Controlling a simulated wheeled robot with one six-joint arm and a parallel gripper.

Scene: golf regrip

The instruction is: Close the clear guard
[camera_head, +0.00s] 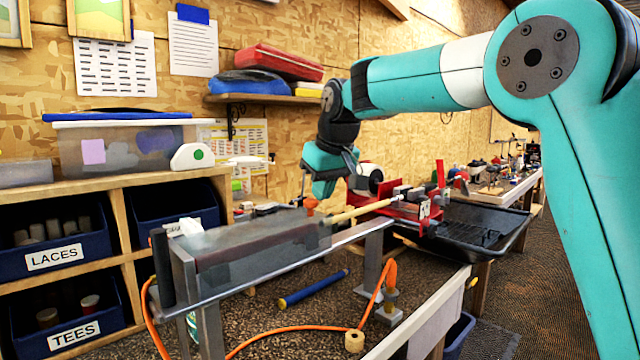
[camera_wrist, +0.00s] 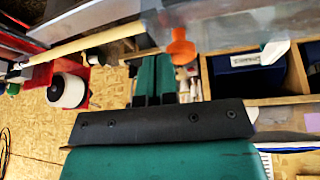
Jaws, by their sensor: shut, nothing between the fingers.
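The clear guard (camera_head: 235,238) shows as a long, smoky see-through cover along the left part of the work rail; a dark strip shows through it. I cannot tell how far open or shut it is. In the wrist view a see-through panel (camera_wrist: 235,28) at the top right seems to be part of it. My gripper (camera_head: 322,192) is above and behind the guard's right end, pointing down. In the wrist view its green fingers (camera_wrist: 155,80) are together and empty. An orange knob (camera_head: 311,206) is close beside the fingers, also seen in the wrist view (camera_wrist: 181,47).
A pale shaft (camera_head: 362,210) runs from the guard's right end to a red clamp (camera_head: 418,208). A black tray (camera_head: 465,228) stands at right. An orange hose (camera_head: 300,330) and a blue grip (camera_head: 313,288) lie below. Shelves with bins (camera_head: 55,248) stand at left.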

